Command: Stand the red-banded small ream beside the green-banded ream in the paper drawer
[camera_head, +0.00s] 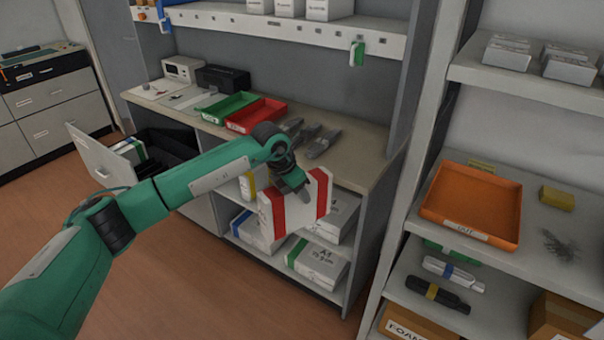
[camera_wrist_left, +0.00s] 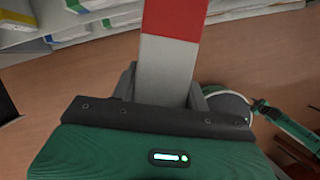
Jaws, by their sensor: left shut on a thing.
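The red-banded small ream (camera_head: 294,204) is white with two red bands. My left gripper (camera_head: 293,184) is shut on its upper edge and holds it in the air in front of the open cabinet shelves. In the left wrist view the ream (camera_wrist_left: 168,62) shows as a white and red strip between the fingers of the left gripper (camera_wrist_left: 165,85). The paper drawer (camera_head: 105,158) is pulled out at the left under the counter. The green-banded ream (camera_head: 132,148) appears to stand inside it, small and partly hidden. My right gripper is not in view.
Cabinet shelves below the counter hold more reams (camera_head: 318,263). Green (camera_head: 226,106) and red (camera_head: 256,114) trays and dark cartridges (camera_head: 322,143) lie on the counter. An orange tray (camera_head: 472,203) sits on the right rack. Floor at front left is clear.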

